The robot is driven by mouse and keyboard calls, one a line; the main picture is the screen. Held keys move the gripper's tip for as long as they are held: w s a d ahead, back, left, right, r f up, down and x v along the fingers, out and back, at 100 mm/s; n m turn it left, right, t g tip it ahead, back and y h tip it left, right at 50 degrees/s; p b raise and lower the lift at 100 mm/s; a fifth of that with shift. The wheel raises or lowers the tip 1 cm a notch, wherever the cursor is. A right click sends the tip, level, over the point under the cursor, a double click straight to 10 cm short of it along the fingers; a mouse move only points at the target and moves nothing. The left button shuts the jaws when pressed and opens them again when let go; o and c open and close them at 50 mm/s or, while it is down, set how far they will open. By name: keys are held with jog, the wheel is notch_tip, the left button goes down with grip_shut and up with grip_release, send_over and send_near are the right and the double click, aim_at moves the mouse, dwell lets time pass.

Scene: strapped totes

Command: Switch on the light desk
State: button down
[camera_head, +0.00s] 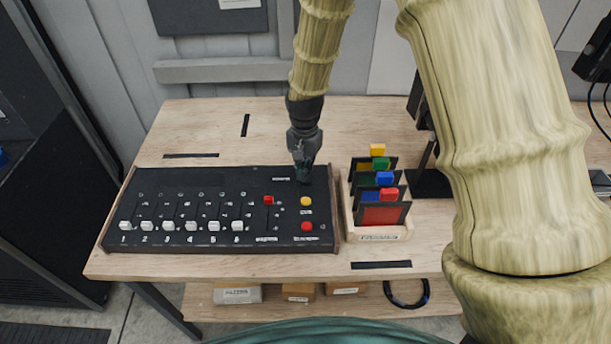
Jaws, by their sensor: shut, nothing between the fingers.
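The light desk (180,210) is a black panel with wooden side cheeks on the left half of a wooden table. Several white faders (191,226), numbered, sit at the lower ends of their slots. A red fader (268,200) stands higher, to their right. A yellow button (306,202) and a red button (306,226) are at the panel's right side. My gripper (302,176) is shut and empty, pointing down at the panel's upper right, above the yellow button in the picture. Its tips hide what lies beneath them; I cannot tell whether they touch the panel.
A wooden rack (380,232) with coloured, tabbed cards stands right of the desk, close to my gripper. Black strips (381,264) lie on the table (225,120). Small boxes (237,294) and a coiled cable (407,295) are on the shelf below. A dark stand is behind the rack.

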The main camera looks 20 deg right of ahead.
jog(key=shift+s+r, duration=0.1)
jog(key=shift+s, duration=0.2)
jog(key=shift+w+f, duration=0.2)
jog(key=shift+f, duration=0.05)
jog(key=shift+s+f, duration=0.1)
jog(key=shift+s, duration=0.05)
jog(key=shift+f+b, duration=0.5)
jog(key=shift+f, duration=0.3)
dwell(0.7)
jog(key=shift+r, duration=0.1)
jog(key=shift+r+p, duration=2.6)
jog(key=shift+r, duration=0.8)
